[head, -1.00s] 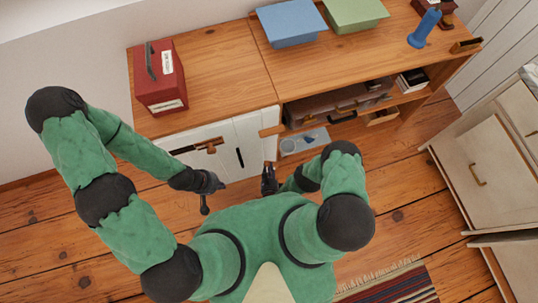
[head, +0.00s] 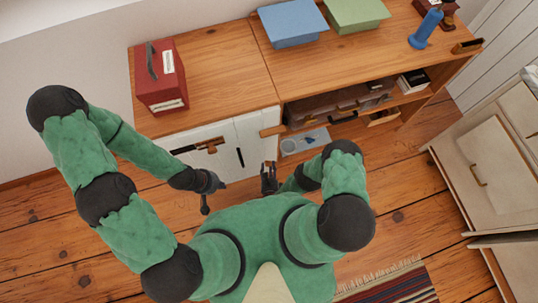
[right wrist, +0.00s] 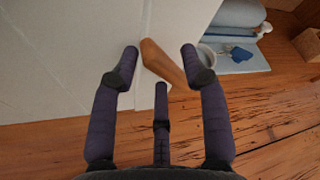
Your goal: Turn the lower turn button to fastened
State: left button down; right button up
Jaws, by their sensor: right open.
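The lower turn button (right wrist: 166,66) is a wooden bar at the seam beside the white door (right wrist: 75,55) in the right wrist view. It lies slanted, from upper left to lower right. My right gripper (head: 269,166) is open at the cabinet's lower front; in the right wrist view its fingers (right wrist: 160,53) stand either side of the button, with no clear grip on it. In the head view the gripper mostly hides this button. Another wooden turn button (head: 272,131) sits higher on the cabinet front. My left gripper (head: 213,198) is open and empty, in front of the left door.
A red box (head: 160,85) and blue and green boxes (head: 292,22) (head: 356,12) stand on the cabinet top. A light blue tray (head: 305,142) with small items lies right of the doors. Wooden floor (head: 400,215) is clear at the right.

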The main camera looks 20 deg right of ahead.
aim_at(269, 155)
jog(key=r, duration=0.7)
jog(key=shift+w+d+r, duration=0.15)
jog(key=shift+w+r, duration=0.1)
jog(key=shift+r, duration=0.15)
jog(key=shift+s+r, duration=0.2)
jog(key=shift+r, duration=0.65)
